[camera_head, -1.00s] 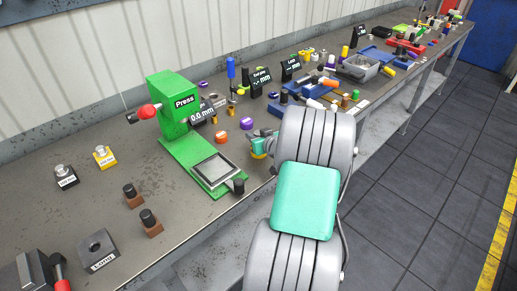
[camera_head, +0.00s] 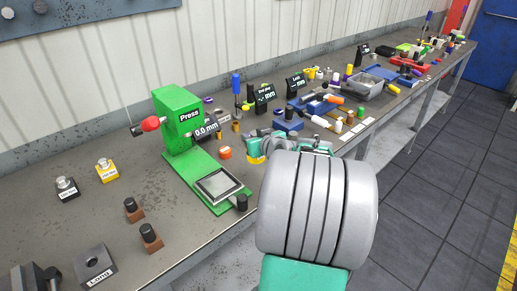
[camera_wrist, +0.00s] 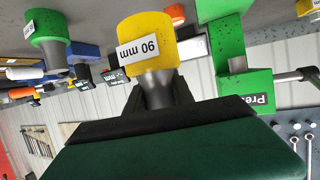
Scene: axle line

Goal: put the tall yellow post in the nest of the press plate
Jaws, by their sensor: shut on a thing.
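The yellow post (camera_wrist: 147,45), labelled "90 mm", is held by its grey metal stem in my gripper (camera_wrist: 157,92). Its yellow body points down toward the bench in the upside-down wrist view. In the head view my gripper (camera_head: 262,146) is small and partly hidden by my arm, with the yellow post (camera_head: 254,160) below it. They are right of the green press (camera_head: 178,118) and behind the press plate (camera_head: 216,186). The plate is a square grey nest on a green base, with nothing standing in it. Whether the post touches the bench is unclear.
An orange piece (camera_head: 225,153) lies between the press and my gripper. A green post (camera_wrist: 47,25) stands nearby in the wrist view. Two brown blocks with black knobs (camera_head: 150,237) are front left. The bench's front edge runs close to the plate.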

